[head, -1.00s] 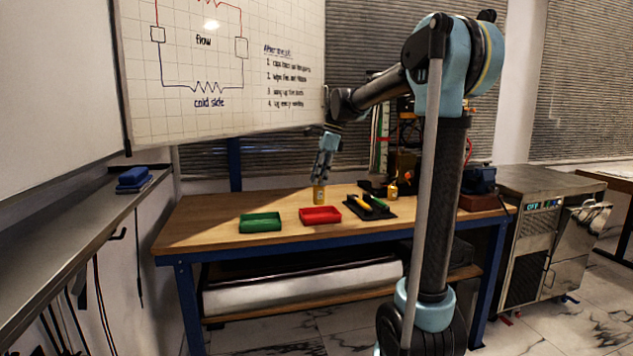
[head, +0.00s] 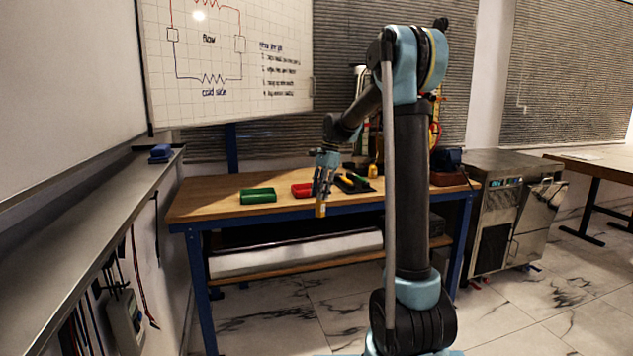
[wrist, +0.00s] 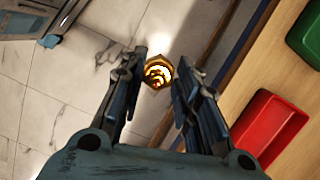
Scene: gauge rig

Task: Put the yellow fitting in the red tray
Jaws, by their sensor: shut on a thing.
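The yellow fitting (head: 320,210) hangs from the fingertips of my gripper (head: 321,196), which is shut on it. In the wrist view the fitting (wrist: 158,72) sits between the two fingers of my gripper (wrist: 160,84), with the pale floor below it. My gripper is out over the table's front edge, not over a tray. In the wrist view the red tray (wrist: 266,130) lies to the right of the fingers and looks empty.
A green tray (head: 258,195) stands left of the red one on the table (head: 215,200). A dark holder (head: 352,185) with tools is on the right. Another yellow piece (head: 373,170) stands near the rig behind. The floor before the table is clear.

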